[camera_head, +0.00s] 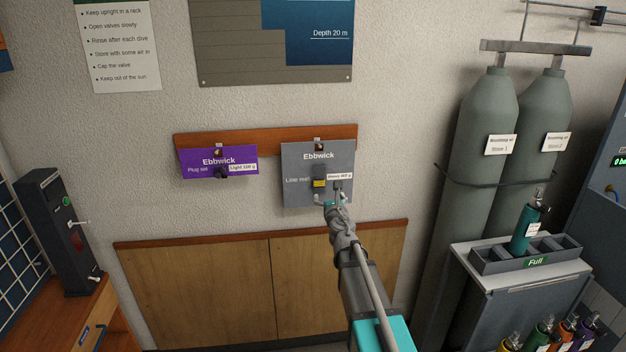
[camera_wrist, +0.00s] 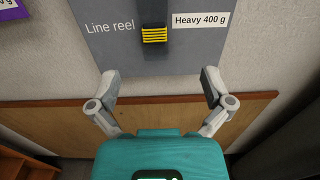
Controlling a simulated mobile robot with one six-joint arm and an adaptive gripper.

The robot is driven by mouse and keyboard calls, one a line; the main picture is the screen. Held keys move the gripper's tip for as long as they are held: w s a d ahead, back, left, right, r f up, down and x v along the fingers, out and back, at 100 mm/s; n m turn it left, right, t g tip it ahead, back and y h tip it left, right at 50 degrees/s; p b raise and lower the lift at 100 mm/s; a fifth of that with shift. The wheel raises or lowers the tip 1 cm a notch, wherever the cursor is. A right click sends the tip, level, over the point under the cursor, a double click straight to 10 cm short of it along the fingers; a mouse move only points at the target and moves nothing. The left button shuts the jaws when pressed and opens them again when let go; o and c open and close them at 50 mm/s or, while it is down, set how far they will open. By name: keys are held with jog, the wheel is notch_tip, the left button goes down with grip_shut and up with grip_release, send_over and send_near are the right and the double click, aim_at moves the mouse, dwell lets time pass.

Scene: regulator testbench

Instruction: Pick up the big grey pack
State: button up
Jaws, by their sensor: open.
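The big grey pack (camera_head: 303,165) hangs on a wooden wall rail, labelled Ebbwick and Line reel, with a "Heavy 400 g" tag and a small black-and-yellow reel on its front. In the wrist view the lower part of the grey pack (camera_wrist: 115,50) fills the top, above and ahead of the fingers. My gripper (camera_head: 334,199) is at the pack's lower edge in the head view. In the wrist view my gripper (camera_wrist: 158,84) is open and empty, fingers wide apart. I cannot tell whether a finger touches the pack. The arm hides part of its lower right.
A smaller purple pack (camera_head: 219,162) hangs left on the same wooden rail (camera_head: 270,138). Wood panelling (camera_head: 200,285) is below. Two tall grey cylinders (camera_head: 484,130) and a rack (camera_head: 490,262) with a teal bottle (camera_head: 524,232) stand right. A dark device (camera_head: 62,230) stands left.

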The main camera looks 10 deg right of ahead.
aim_at(320, 178)
jog(key=shift+a, duration=0.25)
jog(key=shift+w+a, duration=0.1)
jog(key=shift+w, duration=4.25)
jog(key=shift+w, duration=2.6)
jog(key=c, duration=1.4)
